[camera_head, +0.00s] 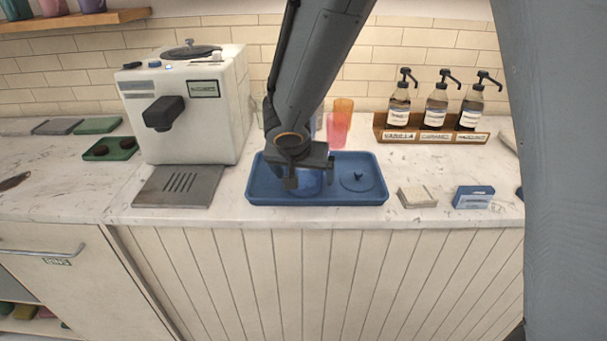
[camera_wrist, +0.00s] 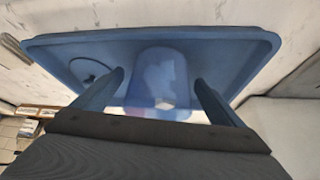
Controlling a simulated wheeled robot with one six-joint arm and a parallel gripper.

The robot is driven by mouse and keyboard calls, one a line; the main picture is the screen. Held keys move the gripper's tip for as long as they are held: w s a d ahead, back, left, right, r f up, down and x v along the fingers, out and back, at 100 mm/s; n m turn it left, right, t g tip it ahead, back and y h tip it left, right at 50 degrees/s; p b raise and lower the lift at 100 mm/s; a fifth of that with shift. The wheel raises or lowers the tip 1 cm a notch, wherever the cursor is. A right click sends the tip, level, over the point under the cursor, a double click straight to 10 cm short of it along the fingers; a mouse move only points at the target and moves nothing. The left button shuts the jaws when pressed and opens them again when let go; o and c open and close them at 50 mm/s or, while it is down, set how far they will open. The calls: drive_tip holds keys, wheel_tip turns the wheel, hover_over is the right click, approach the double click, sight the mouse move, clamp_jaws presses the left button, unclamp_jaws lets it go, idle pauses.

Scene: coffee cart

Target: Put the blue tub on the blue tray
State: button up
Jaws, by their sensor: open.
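The blue tray (camera_head: 262,186) lies on the counter in the middle of the head view; it also fills the upper part of the wrist view (camera_wrist: 235,50). The blue tub (camera_wrist: 158,68) stands on the tray, left of the tray's middle in the head view. There it is mostly hidden behind my gripper (camera_head: 308,183). A round blue lid (camera_head: 358,182) lies on the tray's right part. In the wrist view my gripper (camera_wrist: 159,77) is open, with one finger on each side of the tub. Gaps show between fingers and tub.
A white coffee machine (camera_head: 195,115) stands left of the tray, with a grey drip plate (camera_head: 178,186) in front. Coloured cups (camera_head: 338,128) stand behind the tray. A wooden syrup rack (camera_head: 431,136), napkins (camera_head: 417,197) and a blue card box (camera_head: 473,197) are to the right.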

drive_tip(key=shift+r, duration=0.1)
drive_tip(key=shift+r+p, duration=0.25)
drive_tip(key=shift+p, duration=0.1)
drive_tip(key=v, duration=1.1)
drive_tip(key=shift+s+r, duration=0.25)
drive_tip(key=shift+s, duration=0.05)
drive_tip(key=s+d+f+n+g, duration=0.1)
drive_tip(key=s+d+f+g, duration=0.1)
drive_tip(key=d, duration=0.4)
drive_tip(key=s+d+f+n+g+y, duration=0.1)
drive_tip(key=s+d+f, duration=0.4)
drive_tip(key=s+d, duration=0.1)
drive_tip(key=s+d+f+g, duration=0.2)
drive_tip(key=s+d+f, duration=0.1)
drive_tip(key=s+d, duration=0.2)
drive_tip(key=shift+s+d+f+n+g+y, duration=0.2)
drive_tip(key=shift+d+f+n+g+y, duration=0.15)
drive_tip(key=shift+d, duration=0.8)
